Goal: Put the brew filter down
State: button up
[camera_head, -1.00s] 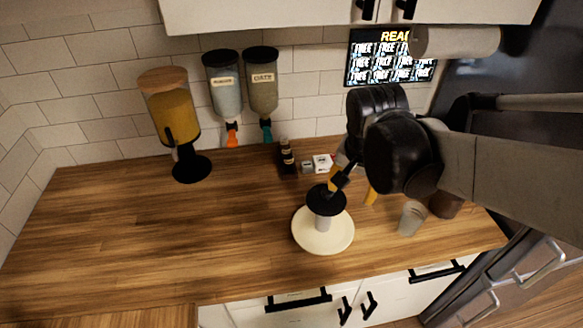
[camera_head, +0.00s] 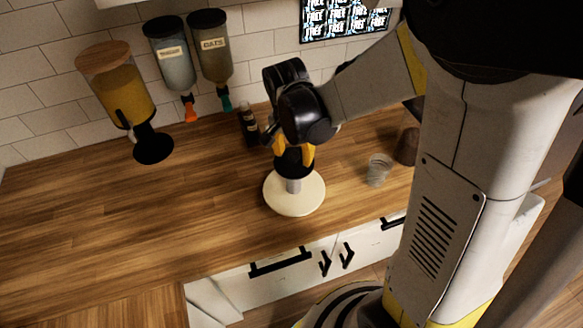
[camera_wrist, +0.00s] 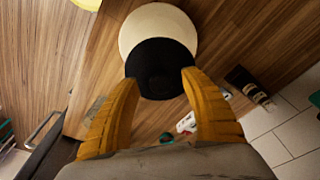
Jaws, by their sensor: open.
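The black round brew filter (camera_head: 295,169) sits on a short pale column (camera_head: 293,186) above a round cream base (camera_head: 310,200). In the wrist view its dark disc (camera_wrist: 160,62) overlaps the cream base (camera_wrist: 150,18). My gripper (camera_head: 294,157) is directly above the filter, pointing down, with its yellow fingers spread. In the wrist view my gripper (camera_wrist: 159,80) has a fingertip near each side of the disc. I cannot tell whether either finger touches it. The filter's upper part is partly hidden by the gripper in the head view.
A clear cup (camera_head: 379,169) and a brown container (camera_head: 407,146) stand to the right. A dark bottle (camera_head: 248,124) is behind, left of the gripper. A yellow-filled dispenser (camera_head: 122,92) stands back left. The wooden counter (camera_head: 130,220) is clear at left.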

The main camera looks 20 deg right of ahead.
jog(key=shift+w+d+f, duration=0.1)
jog(key=shift+w+f, duration=0.05)
jog(key=shift+f, duration=0.65)
grip_shut()
